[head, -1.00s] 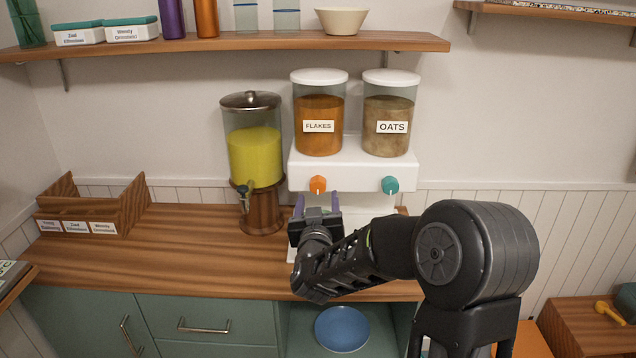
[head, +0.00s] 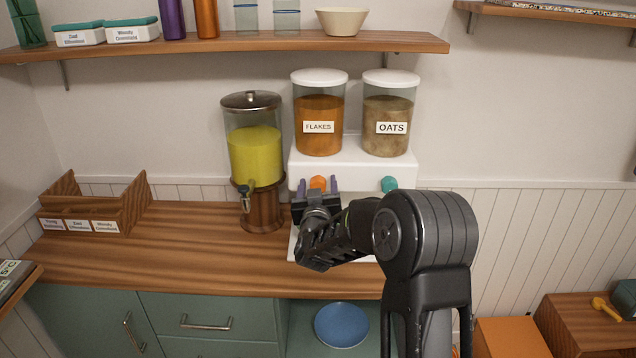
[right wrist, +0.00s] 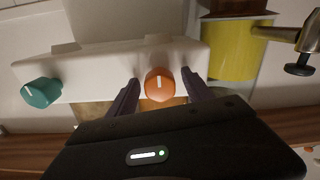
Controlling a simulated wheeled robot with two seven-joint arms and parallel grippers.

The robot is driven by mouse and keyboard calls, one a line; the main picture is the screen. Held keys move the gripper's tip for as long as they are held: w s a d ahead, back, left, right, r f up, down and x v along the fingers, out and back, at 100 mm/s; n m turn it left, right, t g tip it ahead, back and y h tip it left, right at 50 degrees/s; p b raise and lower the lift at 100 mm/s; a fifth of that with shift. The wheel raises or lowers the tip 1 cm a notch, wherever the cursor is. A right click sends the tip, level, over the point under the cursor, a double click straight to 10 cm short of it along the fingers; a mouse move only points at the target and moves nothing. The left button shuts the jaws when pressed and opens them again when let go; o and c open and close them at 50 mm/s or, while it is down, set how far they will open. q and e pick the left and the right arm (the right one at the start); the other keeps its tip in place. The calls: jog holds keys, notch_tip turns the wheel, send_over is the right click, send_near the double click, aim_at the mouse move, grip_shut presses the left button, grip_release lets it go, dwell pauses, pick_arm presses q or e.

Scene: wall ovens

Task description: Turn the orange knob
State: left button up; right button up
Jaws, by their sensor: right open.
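The orange knob (head: 317,183) is on the front of the white dispenser (head: 350,165), below the flakes container. My right gripper (head: 318,186) is open, with one purple finger on each side of the knob in the head view. My left gripper is not in view.
A teal knob (head: 389,184) is right of the orange one, below the oats container (head: 388,115). A yellow drink dispenser (head: 254,155) with a tap stands close on the left. A wooden organizer (head: 95,210) is farther left. The counter (head: 180,250) between is clear.

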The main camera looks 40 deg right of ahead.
grip_shut()
dwell(0.8)
